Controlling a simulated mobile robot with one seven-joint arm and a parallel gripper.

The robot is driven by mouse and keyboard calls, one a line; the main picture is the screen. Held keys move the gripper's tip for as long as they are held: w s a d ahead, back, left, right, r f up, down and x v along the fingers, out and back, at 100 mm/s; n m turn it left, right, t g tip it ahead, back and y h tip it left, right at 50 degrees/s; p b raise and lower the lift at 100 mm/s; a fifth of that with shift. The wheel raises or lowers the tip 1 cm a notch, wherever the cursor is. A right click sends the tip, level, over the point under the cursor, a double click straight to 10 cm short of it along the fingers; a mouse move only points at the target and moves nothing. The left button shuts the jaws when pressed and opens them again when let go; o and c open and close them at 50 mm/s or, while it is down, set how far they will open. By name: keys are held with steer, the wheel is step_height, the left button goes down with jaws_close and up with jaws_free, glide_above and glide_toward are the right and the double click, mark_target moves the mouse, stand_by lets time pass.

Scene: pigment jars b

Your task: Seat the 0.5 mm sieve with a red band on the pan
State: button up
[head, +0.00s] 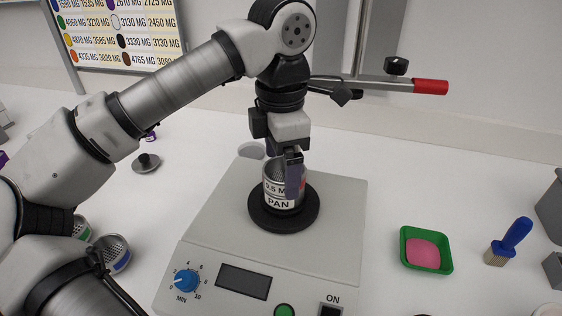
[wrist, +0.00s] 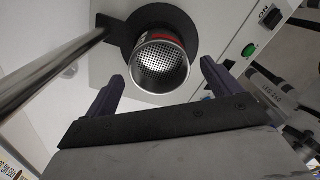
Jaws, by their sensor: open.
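The 0.5 mm sieve (head: 272,186) is a short metal cylinder with its label facing the head camera. It sits directly on top of the pan (head: 278,203), looks level, and the two line up. In the wrist view I look into the sieve (wrist: 158,66) and see its mesh and part of its red band. The pan stands on a round black base on the shaker (head: 335,215). My gripper (head: 292,175) is at the sieve, one finger covering part of its right side. In the wrist view my gripper (wrist: 160,76) is open, its fingers spread either side and clear of the sieve.
A clamp rod with a red end (head: 430,87) crosses behind my wrist. A dark lid (head: 146,162) and two other sieves (head: 113,253) lie at the left. A green tray (head: 428,267) and a blue brush (head: 510,240) are at the right. The table between shaker and tray is clear.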

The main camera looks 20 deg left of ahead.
step_height(320, 180, up, 12)
steer(key=p, duration=0.7)
steer(key=shift+p, duration=0.4)
